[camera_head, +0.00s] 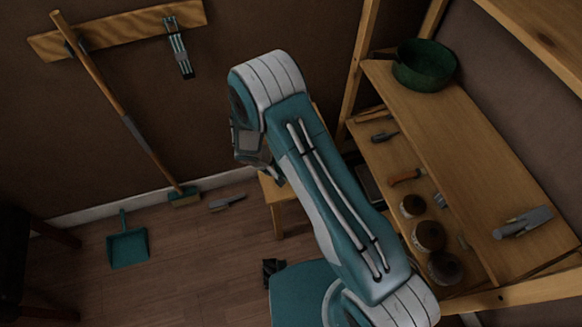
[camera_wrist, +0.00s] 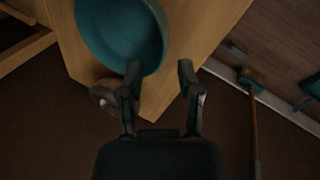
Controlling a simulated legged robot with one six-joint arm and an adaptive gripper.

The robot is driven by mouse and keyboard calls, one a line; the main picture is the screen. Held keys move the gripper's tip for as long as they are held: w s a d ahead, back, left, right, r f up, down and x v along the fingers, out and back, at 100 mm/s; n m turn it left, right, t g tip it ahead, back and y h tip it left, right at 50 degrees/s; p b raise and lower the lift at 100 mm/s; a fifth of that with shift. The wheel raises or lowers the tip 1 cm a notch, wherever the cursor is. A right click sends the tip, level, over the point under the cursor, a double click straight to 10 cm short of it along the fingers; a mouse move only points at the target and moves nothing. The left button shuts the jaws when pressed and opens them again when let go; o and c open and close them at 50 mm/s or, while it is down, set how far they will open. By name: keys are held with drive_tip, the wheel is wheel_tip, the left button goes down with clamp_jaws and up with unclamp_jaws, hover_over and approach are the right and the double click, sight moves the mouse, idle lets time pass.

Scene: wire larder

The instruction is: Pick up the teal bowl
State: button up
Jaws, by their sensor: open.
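The teal bowl (camera_wrist: 118,32) sits on a pale wooden surface in the upper left of the wrist view, cut off by the top edge. My gripper (camera_wrist: 160,69) is open and empty. Its left finger overlaps the bowl's near right rim in the picture; its right finger is over the wood, to the right of the bowl. I cannot tell whether the finger touches the rim.
A dark green bowl (camera_head: 425,66) stands on the upper shelf (camera_head: 440,125), above several jars and tools. A wooden stool (camera_head: 284,193) shows partly behind my arm. A broom (camera_head: 120,110), a brush (camera_head: 228,202) and a dustpan (camera_head: 128,246) are at the left, with open floor around them.

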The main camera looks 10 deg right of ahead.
drive_tip(key=x, duration=0.8)
drive_tip(key=shift+w+a+f, duration=0.1)
drive_tip(key=shift+w+f, duration=0.05)
drive_tip(key=shift+f, duration=0.05)
clamp_jaws()
